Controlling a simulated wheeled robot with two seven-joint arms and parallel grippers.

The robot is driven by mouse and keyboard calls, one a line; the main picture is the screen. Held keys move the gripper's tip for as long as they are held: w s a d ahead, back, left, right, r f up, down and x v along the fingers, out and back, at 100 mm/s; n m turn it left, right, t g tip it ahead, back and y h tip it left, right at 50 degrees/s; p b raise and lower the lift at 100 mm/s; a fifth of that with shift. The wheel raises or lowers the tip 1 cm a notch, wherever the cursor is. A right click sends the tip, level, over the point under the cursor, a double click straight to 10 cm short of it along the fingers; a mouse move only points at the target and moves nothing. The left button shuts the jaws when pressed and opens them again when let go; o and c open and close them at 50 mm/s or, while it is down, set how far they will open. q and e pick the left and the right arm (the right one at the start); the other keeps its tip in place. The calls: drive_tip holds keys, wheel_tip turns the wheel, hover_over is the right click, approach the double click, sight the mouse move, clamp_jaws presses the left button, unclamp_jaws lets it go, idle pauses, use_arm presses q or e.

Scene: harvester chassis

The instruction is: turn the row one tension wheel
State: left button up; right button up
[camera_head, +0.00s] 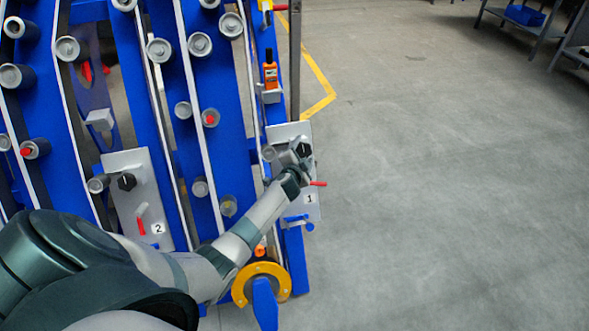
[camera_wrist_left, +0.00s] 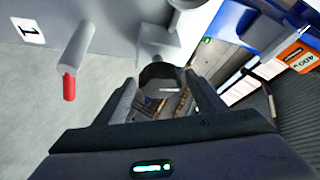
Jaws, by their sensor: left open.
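The row one panel (camera_head: 288,132) is a light grey plate marked "1" on the right edge of the blue chassis. Its tension wheel, a black knob (camera_head: 304,149), shows at my left gripper (camera_head: 298,154), which partly covers the panel. In the left wrist view the dark wheel (camera_wrist_left: 158,76) sits between the two fingertips of the open left gripper (camera_wrist_left: 161,88). I cannot tell whether the fingers touch it. A lever with a red tip (camera_wrist_left: 69,87) sticks out of the panel beside it; the red tip also shows in the head view (camera_head: 318,184). My right gripper is not seen.
A second panel (camera_head: 128,166) marked "2" with a black knob stands to the left. An orange bottle (camera_head: 270,76) sits on a bracket above panel one. A yellow ring (camera_head: 240,290) is below.

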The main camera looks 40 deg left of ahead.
use_arm(q)
drive_tip(key=shift+s+d+r, duration=0.15)
drive_tip(key=shift+s+r, duration=0.05)
drive_tip(key=shift+s, duration=0.25)
drive_tip(key=v, duration=1.5)
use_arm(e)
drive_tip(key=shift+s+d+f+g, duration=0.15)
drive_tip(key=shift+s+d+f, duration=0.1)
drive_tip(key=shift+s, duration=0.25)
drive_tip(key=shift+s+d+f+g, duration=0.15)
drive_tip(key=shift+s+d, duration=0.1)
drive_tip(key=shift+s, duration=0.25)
use_arm(q)
drive_tip(key=shift+s, duration=0.15)
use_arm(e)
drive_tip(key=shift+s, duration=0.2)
